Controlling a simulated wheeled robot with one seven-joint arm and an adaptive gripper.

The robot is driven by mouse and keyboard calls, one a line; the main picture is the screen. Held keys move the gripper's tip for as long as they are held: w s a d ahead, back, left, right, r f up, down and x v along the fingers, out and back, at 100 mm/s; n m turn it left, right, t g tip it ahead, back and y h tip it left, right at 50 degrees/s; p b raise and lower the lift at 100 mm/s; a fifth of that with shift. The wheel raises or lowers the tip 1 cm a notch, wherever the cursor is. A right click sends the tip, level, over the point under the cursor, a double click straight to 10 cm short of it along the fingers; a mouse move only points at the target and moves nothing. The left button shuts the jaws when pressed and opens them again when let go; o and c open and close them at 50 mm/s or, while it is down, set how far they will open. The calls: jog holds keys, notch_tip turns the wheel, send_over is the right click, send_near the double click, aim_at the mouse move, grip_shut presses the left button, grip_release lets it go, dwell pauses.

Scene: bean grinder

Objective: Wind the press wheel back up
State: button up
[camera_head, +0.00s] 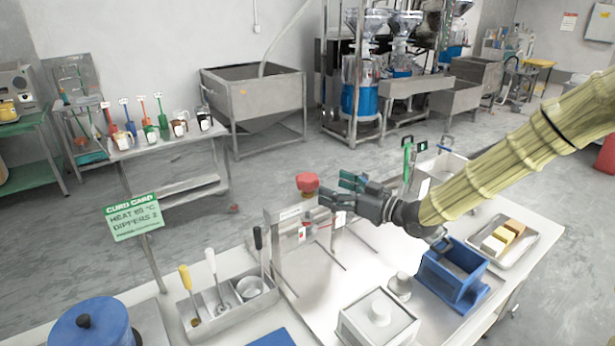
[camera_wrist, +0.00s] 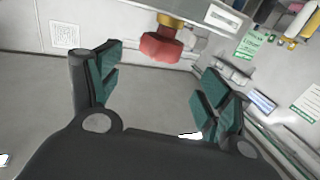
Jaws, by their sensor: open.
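A red lobed wheel (camera_head: 307,184) sits on top of an upright steel frame (camera_head: 284,216) on the worktable; it looks like the press wheel. My gripper (camera_head: 338,191) is just to the right of it, with dark green fingers pointing left toward it. In the wrist view the red wheel (camera_wrist: 161,47) lies beyond the fingertips, between the two spread fingers of my gripper (camera_wrist: 162,78). A brass-coloured collar (camera_wrist: 172,19) joins the wheel. My gripper is open and empty, and I see no contact with the wheel.
A blue open box mould (camera_head: 453,272) stands below my arm. A tray (camera_head: 505,240) of coloured blocks lies to its right. A white lidded box (camera_head: 378,322) is at the front. A tool tray (camera_head: 222,312) with upright handles is left of the frame.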

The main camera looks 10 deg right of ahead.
aim_at(308, 177)
jog(key=p+x, duration=0.3)
jog(key=x, duration=0.6)
jog(key=shift+f, duration=0.1)
jog(key=shift+w, duration=0.1)
jog(key=c, duration=1)
